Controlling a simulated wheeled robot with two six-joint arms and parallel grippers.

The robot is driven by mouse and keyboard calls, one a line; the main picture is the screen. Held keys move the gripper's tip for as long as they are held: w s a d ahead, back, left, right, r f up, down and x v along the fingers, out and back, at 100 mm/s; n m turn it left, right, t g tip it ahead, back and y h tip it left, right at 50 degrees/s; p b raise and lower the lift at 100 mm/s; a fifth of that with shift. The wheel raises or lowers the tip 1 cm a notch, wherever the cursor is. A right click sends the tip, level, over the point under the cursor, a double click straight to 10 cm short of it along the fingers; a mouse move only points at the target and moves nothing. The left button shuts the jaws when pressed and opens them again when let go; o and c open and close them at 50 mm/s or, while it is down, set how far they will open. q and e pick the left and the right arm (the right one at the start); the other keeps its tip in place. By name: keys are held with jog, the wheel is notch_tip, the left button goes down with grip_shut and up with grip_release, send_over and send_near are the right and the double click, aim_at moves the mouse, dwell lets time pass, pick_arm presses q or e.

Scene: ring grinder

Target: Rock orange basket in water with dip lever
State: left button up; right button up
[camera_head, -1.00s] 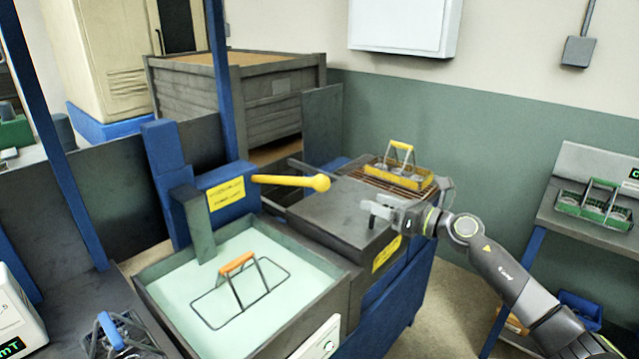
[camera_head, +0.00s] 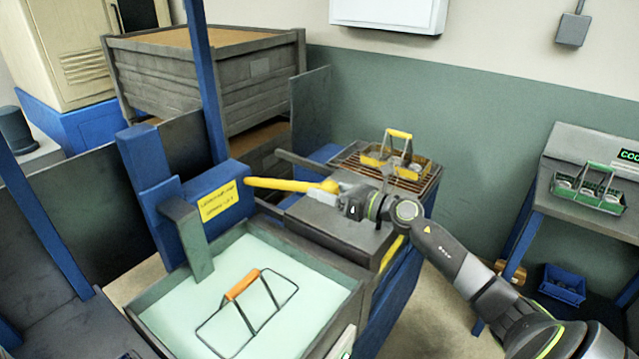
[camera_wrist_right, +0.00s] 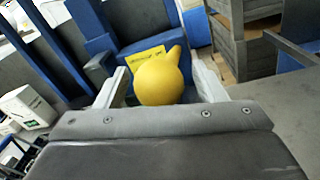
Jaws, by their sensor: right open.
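The yellow dip lever (camera_head: 283,184) sticks out to the right from a blue housing (camera_head: 213,205) with a yellow label. My right gripper (camera_head: 335,188) is at the lever's knob end. In the right wrist view, the round yellow knob (camera_wrist_right: 160,80) sits between the two open fingers (camera_wrist_right: 163,85), with no clear contact. The orange-handled basket (camera_head: 240,284) is in the tank of pale green water (camera_head: 190,310); its wire frame and handle show, and its lower part is hidden. My left gripper is not in view.
A dark cover (camera_head: 335,225) lies beneath my right gripper. Behind it, a yellow basket (camera_head: 395,165) stands on a grate. A green basket (camera_head: 590,197) sits on the right-hand bench. A wooden crate (camera_head: 200,75) stands at the back left.

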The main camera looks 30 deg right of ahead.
jog(key=shift+s, duration=0.2)
jog(key=shift+c, duration=0.2)
jog(key=c, duration=0.7)
jog(key=shift+r, duration=0.1)
jog(key=c, duration=0.6)
pick_arm(q)
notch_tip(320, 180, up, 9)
jog(key=p, duration=0.9)
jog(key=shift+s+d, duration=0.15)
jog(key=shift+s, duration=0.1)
pick_arm(e)
jog(key=w+a+r, duration=0.2)
jog(key=w+r, duration=0.3)
jog(key=r, duration=0.6)
jog(key=shift+w+r, duration=0.15)
jog(key=shift+w, duration=0.05)
jog(key=o, duration=1.3)
jog(key=shift+a, duration=0.1)
jog(key=shift+o, duration=0.2)
jog(key=shift+w+f, duration=0.1)
jog(key=shift+f, duration=0.1)
